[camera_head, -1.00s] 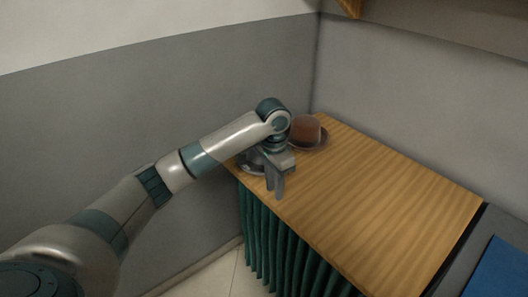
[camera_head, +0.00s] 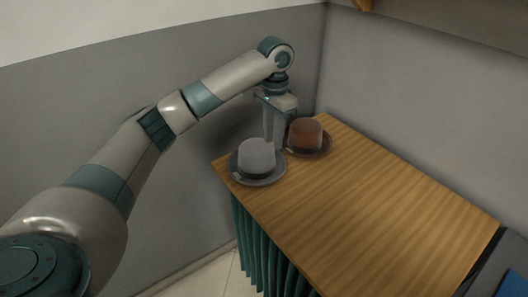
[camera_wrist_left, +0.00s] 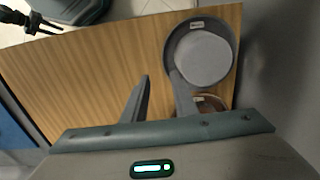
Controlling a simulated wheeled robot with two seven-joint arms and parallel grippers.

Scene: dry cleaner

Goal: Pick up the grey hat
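The grey hat (camera_head: 257,157) sits crown up on the near left corner of the wooden counter, its round brim flat on the top. It also shows in the left wrist view (camera_wrist_left: 203,57), at the upper right. My left gripper (camera_head: 276,143) is open and empty, above and behind the grey hat, between it and the brown hat in the head view. In the left wrist view its two fingers (camera_wrist_left: 160,77) are apart, and the right finger overlaps the hat's brim. My right gripper (camera_wrist_left: 47,26) shows small and dark at that view's top left, its fingers apart.
A brown hat (camera_head: 306,134) stands beside the grey one, close to the wall; my gripper partly hides it in the left wrist view. The rest of the wooden counter (camera_head: 370,205) is clear. Grey walls meet behind the hats. A green curtain (camera_head: 262,243) hangs below the counter.

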